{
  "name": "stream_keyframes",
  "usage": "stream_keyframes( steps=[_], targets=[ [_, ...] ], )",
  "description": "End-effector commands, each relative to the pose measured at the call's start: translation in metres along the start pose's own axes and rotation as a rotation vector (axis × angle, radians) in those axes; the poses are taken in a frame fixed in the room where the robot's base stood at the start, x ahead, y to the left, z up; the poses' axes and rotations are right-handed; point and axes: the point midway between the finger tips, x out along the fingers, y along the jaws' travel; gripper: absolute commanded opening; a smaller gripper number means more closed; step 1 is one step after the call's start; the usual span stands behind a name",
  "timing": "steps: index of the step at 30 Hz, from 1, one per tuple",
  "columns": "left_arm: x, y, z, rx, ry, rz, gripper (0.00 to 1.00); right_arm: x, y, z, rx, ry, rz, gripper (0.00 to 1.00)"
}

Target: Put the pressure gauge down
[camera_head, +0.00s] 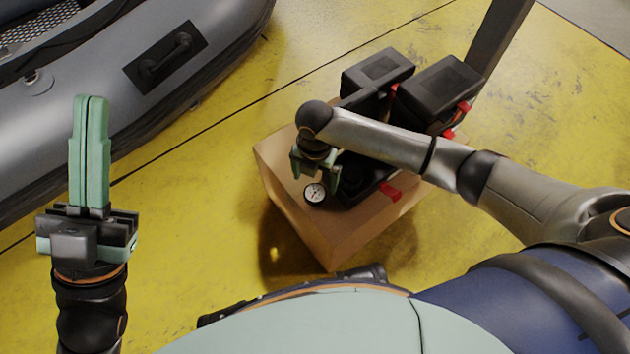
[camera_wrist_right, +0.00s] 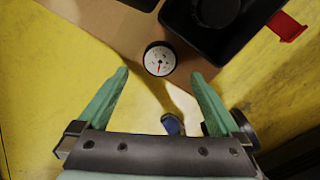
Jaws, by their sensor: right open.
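The pressure gauge (camera_head: 315,193) is small and round, with a white face and a dark rim. It lies face up on the cardboard box (camera_head: 334,240), close to its edge and beside a black container. In the right wrist view the gauge (camera_wrist_right: 160,60) is just beyond the fingertips, between their lines, and neither finger appears to touch it. My right gripper (camera_head: 316,172) is open and points down over the box; it also shows in the right wrist view (camera_wrist_right: 160,80). My left gripper (camera_head: 91,98) stands upright at the left, its fingers together with nothing visible between them.
Black cases (camera_head: 437,92) with red latches stand at the back of the box. A black open container (camera_wrist_right: 218,25) with a red latch is next to the gauge. A grey inflatable boat (camera_head: 120,75) lies at upper left. The yellow floor (camera_head: 210,200) between is clear.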

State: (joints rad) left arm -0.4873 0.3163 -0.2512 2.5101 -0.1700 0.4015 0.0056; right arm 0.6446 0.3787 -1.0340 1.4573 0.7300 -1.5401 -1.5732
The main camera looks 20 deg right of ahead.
Motion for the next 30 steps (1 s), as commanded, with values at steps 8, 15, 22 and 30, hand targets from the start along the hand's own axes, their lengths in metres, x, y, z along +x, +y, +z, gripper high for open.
stream_keyframes(
  steps=[8,15,22,30],
  targets=[
    [0.017,-0.009,-0.02,0.029,0.015,0.005,0.0,-0.054,0.0,0.0,-0.001,0.0,0.0,1.0],
    [0.02,-0.013,-0.023,0.037,0.02,-0.014,0.0,-0.061,0.013,-0.011,0.047,0.011,0.086,1.0],
    [0.019,-0.013,-0.022,0.038,0.017,-0.016,0.0,-0.096,0.083,-0.052,0.393,0.134,0.639,1.0],
    [0.019,-0.013,-0.022,0.038,0.014,-0.015,0.0,-0.242,0.09,-0.047,0.83,0.455,1.405,1.0]
  ],
)
